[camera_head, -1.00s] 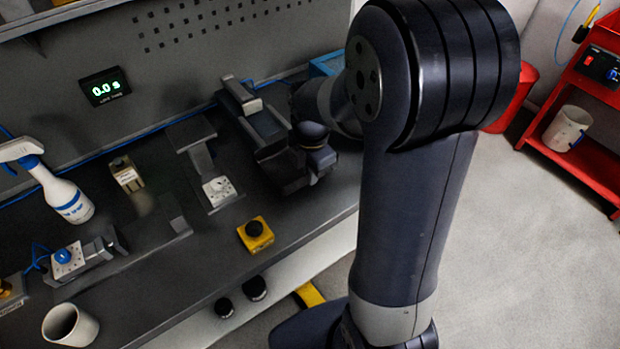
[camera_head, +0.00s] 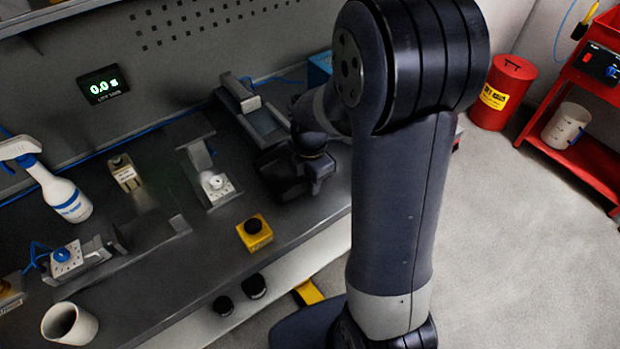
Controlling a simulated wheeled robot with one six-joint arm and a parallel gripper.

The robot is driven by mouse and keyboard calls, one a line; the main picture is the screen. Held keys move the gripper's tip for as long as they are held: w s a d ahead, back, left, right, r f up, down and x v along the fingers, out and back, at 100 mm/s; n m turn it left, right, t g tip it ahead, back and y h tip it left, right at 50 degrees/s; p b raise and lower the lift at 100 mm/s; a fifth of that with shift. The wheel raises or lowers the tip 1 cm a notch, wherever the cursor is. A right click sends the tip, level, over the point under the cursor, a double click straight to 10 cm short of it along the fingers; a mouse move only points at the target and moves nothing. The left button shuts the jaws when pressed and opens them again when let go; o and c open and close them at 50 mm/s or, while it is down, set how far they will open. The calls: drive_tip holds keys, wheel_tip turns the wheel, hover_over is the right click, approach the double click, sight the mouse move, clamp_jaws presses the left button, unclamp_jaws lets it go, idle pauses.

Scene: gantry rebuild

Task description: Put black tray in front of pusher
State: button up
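My gripper (camera_head: 288,178) is a dark shape at the wrist end of my arm, over the right part of the dark bench. It is beside the near end of a grey rail-like device (camera_head: 264,124) with a block (camera_head: 240,96) at its far end; this may be the pusher, but I cannot tell for sure. The fingertips blend into the dark surroundings, so I cannot see whether they are open or hold something. I cannot make out the black tray clearly; it may be hidden at or under my gripper.
The dark bench (camera_head: 215,262) carries a spray bottle (camera_head: 58,192), a white cup (camera_head: 70,325), a yellow box with a black button (camera_head: 254,233), a blue-button station (camera_head: 66,257) and a white-knob station (camera_head: 215,184). A red bin (camera_head: 500,92) and red shelf (camera_head: 585,150) stand right.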

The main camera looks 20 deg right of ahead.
drive_tip(key=shift+r, duration=0.15)
wheel_tip(320, 180, up, 12)
idle(0.5)
idle(0.5)
